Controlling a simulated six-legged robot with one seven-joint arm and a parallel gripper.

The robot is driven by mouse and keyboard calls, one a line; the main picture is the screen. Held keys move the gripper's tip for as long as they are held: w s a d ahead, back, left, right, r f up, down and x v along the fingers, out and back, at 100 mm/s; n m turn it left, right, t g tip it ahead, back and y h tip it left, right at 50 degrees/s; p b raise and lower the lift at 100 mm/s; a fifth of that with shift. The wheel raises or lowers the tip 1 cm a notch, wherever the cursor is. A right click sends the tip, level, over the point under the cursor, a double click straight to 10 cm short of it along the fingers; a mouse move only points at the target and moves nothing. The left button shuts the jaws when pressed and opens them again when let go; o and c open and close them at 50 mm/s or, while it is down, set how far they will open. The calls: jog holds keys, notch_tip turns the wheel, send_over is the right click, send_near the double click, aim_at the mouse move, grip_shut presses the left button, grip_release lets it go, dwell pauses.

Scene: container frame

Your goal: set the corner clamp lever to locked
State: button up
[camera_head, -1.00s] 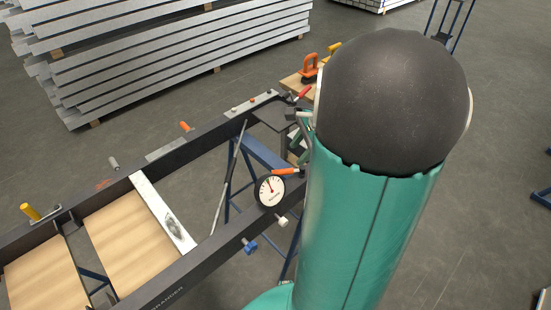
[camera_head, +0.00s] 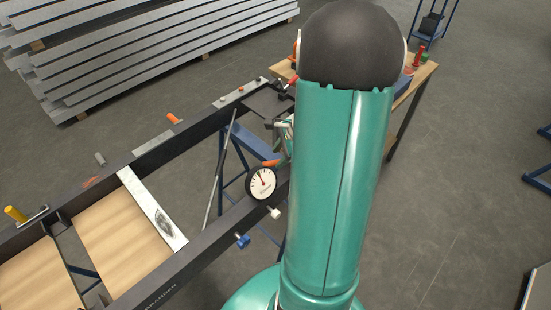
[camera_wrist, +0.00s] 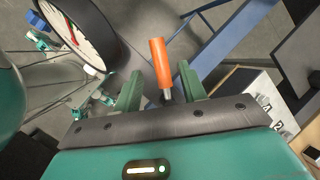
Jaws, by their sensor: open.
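An orange-handled lever (camera_wrist: 160,62) with a metal shank stands out in the wrist view, between the two green fingers in the picture. I take it as the corner clamp lever. The orange handle also shows in the head view (camera_head: 270,163), just above the dial gauge near the frame corner. My gripper (camera_wrist: 161,86) is open, with a finger on each side of the handle. I cannot tell whether either finger touches it. In the head view my arm hides most of the gripper and the clamp body.
The round dial gauge (camera_head: 261,183) sits on the dark frame rail (camera_head: 190,262) close by; its rim shows at upper left in the wrist view. A blue trestle (camera_head: 250,155) stands under the frame. A wooden table (camera_head: 417,75) is behind my arm.

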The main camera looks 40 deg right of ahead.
aim_at(274, 162)
jog(key=shift+x, duration=1.55)
grip_shut()
